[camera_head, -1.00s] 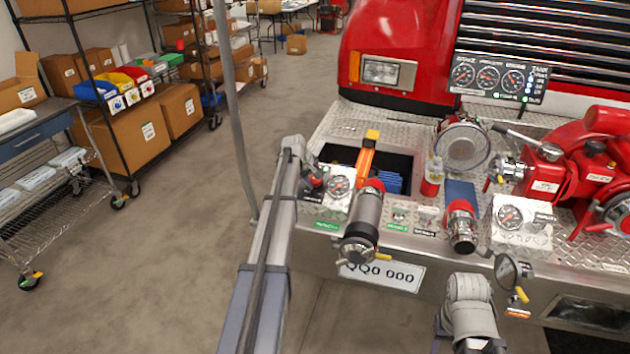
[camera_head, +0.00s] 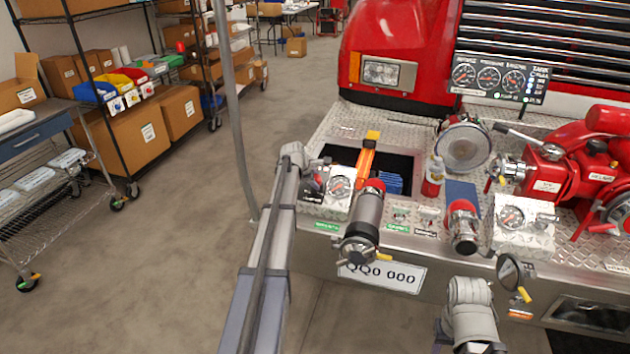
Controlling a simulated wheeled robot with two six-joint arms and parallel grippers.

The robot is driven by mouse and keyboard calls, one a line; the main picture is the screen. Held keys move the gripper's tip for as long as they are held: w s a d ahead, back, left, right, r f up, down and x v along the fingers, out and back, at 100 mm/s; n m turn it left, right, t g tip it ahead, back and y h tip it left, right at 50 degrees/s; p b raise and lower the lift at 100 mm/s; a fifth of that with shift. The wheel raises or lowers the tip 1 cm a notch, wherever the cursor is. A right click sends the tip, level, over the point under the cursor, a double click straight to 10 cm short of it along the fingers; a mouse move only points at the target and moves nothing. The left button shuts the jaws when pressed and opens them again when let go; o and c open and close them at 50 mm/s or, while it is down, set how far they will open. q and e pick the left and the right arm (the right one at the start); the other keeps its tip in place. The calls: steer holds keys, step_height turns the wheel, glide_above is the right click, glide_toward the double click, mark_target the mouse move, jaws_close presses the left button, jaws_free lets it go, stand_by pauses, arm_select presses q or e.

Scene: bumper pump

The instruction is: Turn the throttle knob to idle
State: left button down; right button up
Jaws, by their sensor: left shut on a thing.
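The left control panel (camera_head: 334,207), a bright metal box with a round gauge (camera_head: 340,187), stands on the bumper's front left part. My left gripper (camera_head: 316,184) is at the left side of this panel, beside the gauge. It is shut on what looks like the throttle knob, with a bit of red showing there. The knob is mostly hidden by my gripper, so I cannot tell its setting.
A hose nozzle (camera_head: 366,212) lies right beside the panel. A red pump (camera_head: 575,170), a second gauge panel (camera_head: 523,238), a bell (camera_head: 462,147) and a red-and-white bottle (camera_head: 433,177) crowd the bumper (camera_head: 350,117). The floor at left is clear up to the shelves.

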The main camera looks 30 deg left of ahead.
arm_select(q)
steer(key=shift+s+n, duration=0.15)
steer(key=shift+n, duration=0.75)
steer(key=shift+c, duration=1.4)
jaws_free()
steer(key=p+v, duration=0.6)
steer(key=v, duration=0.1)
steer(key=shift+s+r, duration=0.2)
steer(key=shift+r, duration=0.05)
steer(key=shift+d, duration=0.1)
